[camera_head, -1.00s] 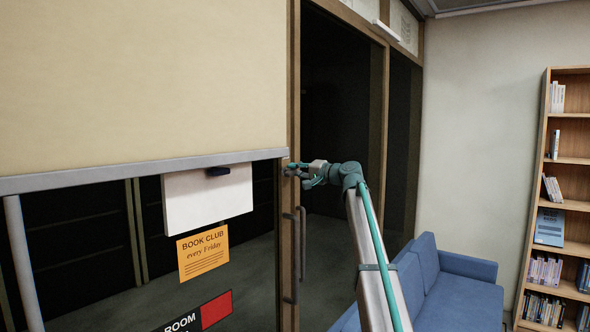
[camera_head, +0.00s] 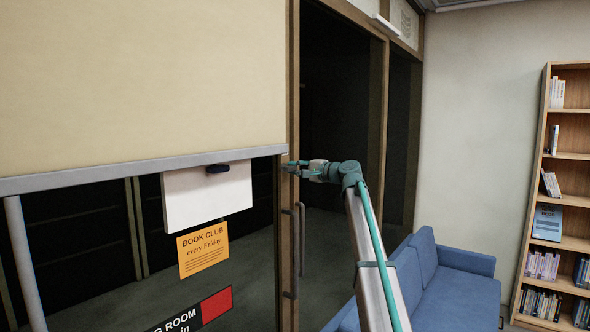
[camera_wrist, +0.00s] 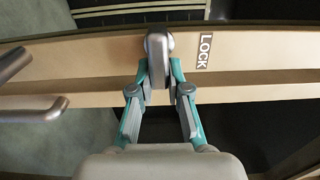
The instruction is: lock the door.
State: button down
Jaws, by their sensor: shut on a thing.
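The door (camera_head: 284,240) has a wooden edge stile with a dark bar handle (camera_head: 302,240). In the wrist view a grey thumb-turn (camera_wrist: 157,58) sits on the pale door stile (camera_wrist: 100,52), beside a label reading LOCK (camera_wrist: 204,52). The turn's lever points toward my gripper, in line with it. My gripper (camera_wrist: 158,82) is shut on the lever, with one finger on each side. In the head view my gripper (camera_head: 294,168) reaches the stile above the handle. The turn itself is too small to make out there.
A white board (camera_head: 205,200), an orange book club notice (camera_head: 203,250) and a dark sign (camera_head: 200,308) hang left of the stile. A blue sofa (camera_head: 455,295) and a bookshelf (camera_head: 568,180) stand at right. Bar handles (camera_wrist: 35,108) lie left in the wrist view.

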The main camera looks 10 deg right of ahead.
jog(key=c, duration=1.1)
grip_release()
jog(key=v, duration=1.2)
jog(key=shift+d, duration=0.1)
